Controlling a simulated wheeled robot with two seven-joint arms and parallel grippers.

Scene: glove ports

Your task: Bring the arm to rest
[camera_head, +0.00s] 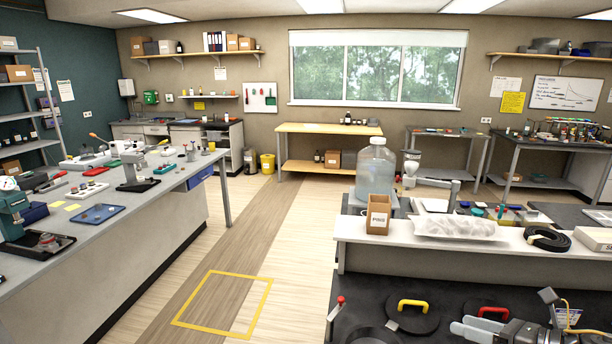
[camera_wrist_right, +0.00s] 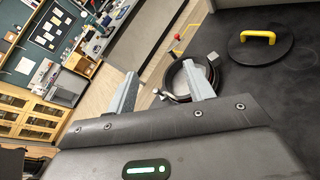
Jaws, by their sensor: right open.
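My right gripper (camera_head: 466,328) is at the bottom right of the head view, above the black worktop (camera_head: 450,290). In the right wrist view its two grey fingers (camera_wrist_right: 160,70) are spread apart with nothing between them. Beyond the fingers lies a round dark port ring (camera_wrist_right: 172,84), with a small grey block at its edge. A black round lid with a yellow handle (camera_head: 411,318) lies left of the gripper; it also shows in the wrist view (camera_wrist_right: 262,58). A lid with a red handle (camera_head: 493,312) is behind the gripper, partly hidden. My left gripper is not in view.
A red-knobbed lever (camera_head: 339,303) stands at the worktop's left edge. A raised white shelf (camera_head: 400,237) behind holds a small cardboard box (camera_head: 378,214), a clear wrapped tray (camera_head: 455,228) and a black coil (camera_head: 547,239). The floor with a yellow square (camera_head: 222,303) is clear.

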